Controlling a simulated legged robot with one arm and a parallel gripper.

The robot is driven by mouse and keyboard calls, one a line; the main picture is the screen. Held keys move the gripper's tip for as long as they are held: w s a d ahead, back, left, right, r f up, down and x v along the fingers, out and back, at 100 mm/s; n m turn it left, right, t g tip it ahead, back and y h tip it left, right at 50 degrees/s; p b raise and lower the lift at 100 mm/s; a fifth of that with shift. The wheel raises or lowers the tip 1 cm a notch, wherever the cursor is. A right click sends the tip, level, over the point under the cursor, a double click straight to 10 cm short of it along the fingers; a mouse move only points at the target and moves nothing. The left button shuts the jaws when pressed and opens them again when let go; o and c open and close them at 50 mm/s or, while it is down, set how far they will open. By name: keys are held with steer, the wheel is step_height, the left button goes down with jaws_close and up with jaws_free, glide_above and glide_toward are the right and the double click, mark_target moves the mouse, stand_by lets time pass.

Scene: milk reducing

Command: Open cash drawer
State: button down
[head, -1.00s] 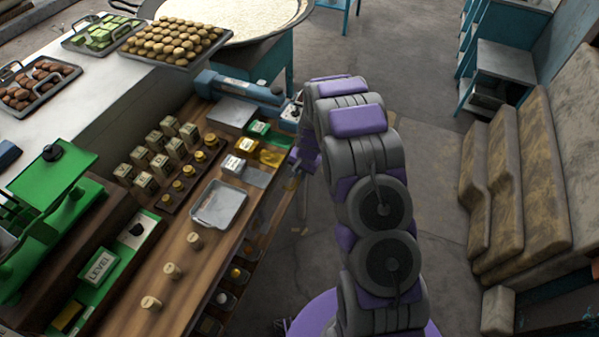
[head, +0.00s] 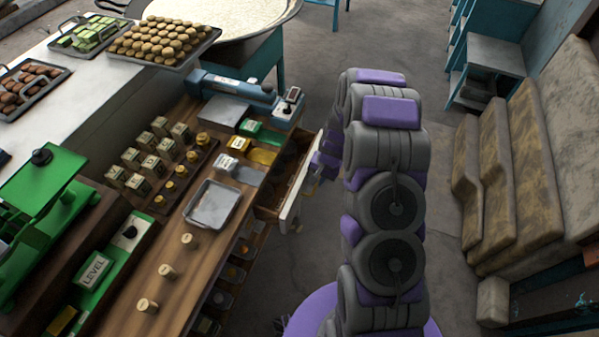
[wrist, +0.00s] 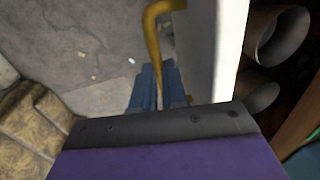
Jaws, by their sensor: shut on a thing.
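The cash drawer (head: 282,192) stands pulled out from the right side of the wooden counter, with its compartments showing. Its pale front panel (head: 291,208) faces my arm. In the wrist view the drawer front (wrist: 226,55) rises as a white panel, with a curved brass handle (wrist: 153,32) beside it. My gripper (wrist: 160,88) has its blue fingers shut around the lower part of this handle. In the head view my gripper (head: 314,181) is at the drawer front, mostly hidden by my arm.
The wooden counter (head: 172,257) carries a metal tray (head: 212,204), stamped blocks, weights and a blue device (head: 238,87). A green scale (head: 35,195) stands at the left. Cushioned benches (head: 520,160) are at the right, with free floor between them and my arm.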

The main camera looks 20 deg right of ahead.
steer(key=s+d, duration=0.5)
steer(key=d, duration=0.4)
steer(key=shift+s+d+r+p, duration=0.2)
steer(key=shift+s+r+p, duration=0.05)
steer(key=shift+r+p, duration=0.1)
steer(key=c, duration=1.6)
jaws_free()
steer(key=o, duration=0.4)
steer(key=shift+s+f, duration=0.25)
steer(key=shift+o, duration=0.2)
step_height(320, 180, up, 17)
steer(key=s+d+p, duration=0.1)
steer(key=d, duration=0.1)
steer(key=shift+s+d+p, duration=0.4)
